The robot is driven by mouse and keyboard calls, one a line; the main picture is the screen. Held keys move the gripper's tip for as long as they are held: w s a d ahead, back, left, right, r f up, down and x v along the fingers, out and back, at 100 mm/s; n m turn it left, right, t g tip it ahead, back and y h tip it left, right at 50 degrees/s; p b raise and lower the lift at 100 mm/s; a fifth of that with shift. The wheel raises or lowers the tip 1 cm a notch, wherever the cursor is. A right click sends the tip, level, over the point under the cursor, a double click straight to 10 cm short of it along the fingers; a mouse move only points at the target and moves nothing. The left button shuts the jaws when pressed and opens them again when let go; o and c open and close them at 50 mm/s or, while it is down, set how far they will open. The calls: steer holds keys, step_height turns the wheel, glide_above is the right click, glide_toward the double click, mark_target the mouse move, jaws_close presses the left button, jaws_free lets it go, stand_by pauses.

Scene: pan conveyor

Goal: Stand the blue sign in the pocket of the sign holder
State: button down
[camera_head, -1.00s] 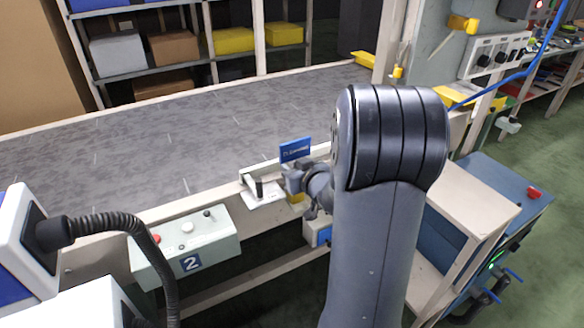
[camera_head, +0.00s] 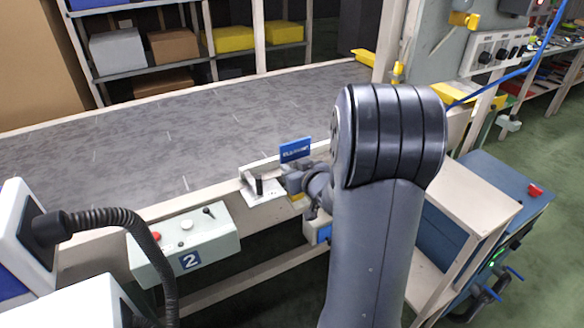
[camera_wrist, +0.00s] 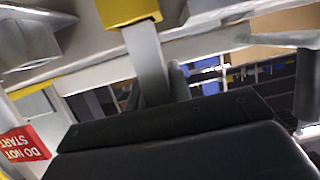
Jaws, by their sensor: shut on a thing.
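The blue sign (camera_head: 296,150) with white lettering stands roughly upright above my gripper (camera_head: 291,172) in the head view. My gripper is shut on its lower part; my wrist and arm reach in from the right. The sign holder (camera_head: 264,194) is a white plate with a dark upright part (camera_head: 257,183), just left of my gripper at the conveyor's near edge. The sign is apart from the pocket, up and to the right of it. My arm hides what lies behind it. In the wrist view I cannot make out the sign or the pocket clearly.
The grey conveyor bed (camera_head: 150,130) lies behind, largely clear. A control box (camera_head: 180,245) marked 2 stands at the front left. A beige stand (camera_head: 470,200) is right of my arm. A red DO NOT START tag (camera_wrist: 22,144) shows in the wrist view.

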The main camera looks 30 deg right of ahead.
steer(key=shift+f+b, duration=1.4)
steer(key=shift+f, duration=0.35)
steer(key=c, duration=1.2)
jaws_free()
steer(key=p+v, duration=0.2)
steer(key=v, duration=0.9)
steer(key=shift+w, duration=0.1)
steer(key=b+x, duration=0.2)
steer(key=x, duration=0.9)
steer(key=shift+r+p, duration=0.35)
steer(key=shift+r, duration=0.05)
